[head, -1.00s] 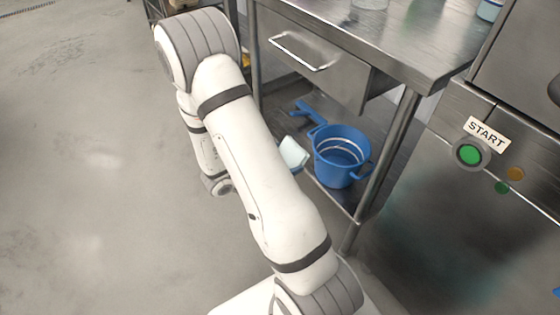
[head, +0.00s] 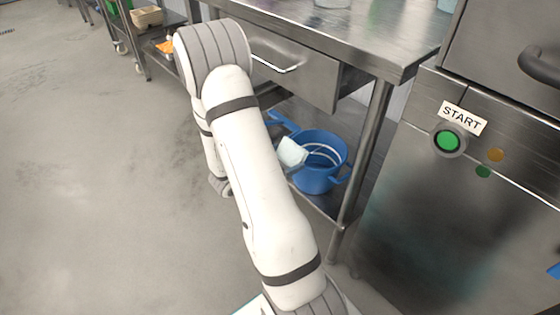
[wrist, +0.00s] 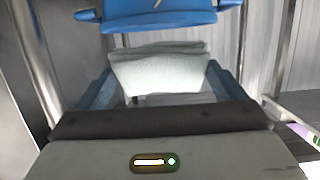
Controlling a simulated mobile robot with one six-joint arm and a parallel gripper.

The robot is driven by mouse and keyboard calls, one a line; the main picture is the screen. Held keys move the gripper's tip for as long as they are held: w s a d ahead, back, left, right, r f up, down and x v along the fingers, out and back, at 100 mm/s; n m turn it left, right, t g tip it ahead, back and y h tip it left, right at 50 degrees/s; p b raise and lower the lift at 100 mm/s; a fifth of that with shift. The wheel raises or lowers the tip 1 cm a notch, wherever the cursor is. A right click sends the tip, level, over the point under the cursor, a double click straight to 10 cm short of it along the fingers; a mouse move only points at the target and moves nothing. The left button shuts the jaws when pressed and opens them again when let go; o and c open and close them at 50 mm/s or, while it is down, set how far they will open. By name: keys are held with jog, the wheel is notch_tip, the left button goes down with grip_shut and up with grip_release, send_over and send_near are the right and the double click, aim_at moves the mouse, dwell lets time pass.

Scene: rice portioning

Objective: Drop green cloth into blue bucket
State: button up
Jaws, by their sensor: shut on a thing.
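The pale green cloth (head: 292,153) is a small folded piece that shows beside my arm in the head view, in front of the bucket's left rim. In the wrist view the cloth (wrist: 160,72) spans the gap between my fingers. My gripper (wrist: 158,80) is shut on it; in the head view my arm hides most of the gripper. The blue bucket (head: 320,180) stands upright on the table's lower shelf, with side handles. Part of it, the blue body (wrist: 160,18), shows at the top of the wrist view beyond the cloth. I cannot tell whether the cloth is over the opening.
A steel table (head: 340,40) with a drawer (head: 290,70) stands above the bucket, and its front leg (head: 362,150) is just right of it. A steel machine with a green START button (head: 448,141) stands at the right. The floor (head: 90,190) at left is clear.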

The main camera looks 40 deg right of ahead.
jog(key=d, duration=1.1)
jog(key=shift+w+d, duration=0.3)
jog(key=shift+w, duration=0.15)
jog(key=o, duration=0.9)
jog(key=shift+a+f+p+v, duration=0.1)
jog(key=shift+f+p+v, duration=0.4)
jog(key=shift+v, duration=2.15)
jog(key=shift+a+f+p+v, duration=0.15)
jog(key=shift+p+v, duration=0.6)
jog(key=shift+v, duration=1.95)
jog(key=shift+f+p+v, duration=0.4)
jog(key=shift+p+v, duration=0.25)
jog(key=shift+v, duration=2)
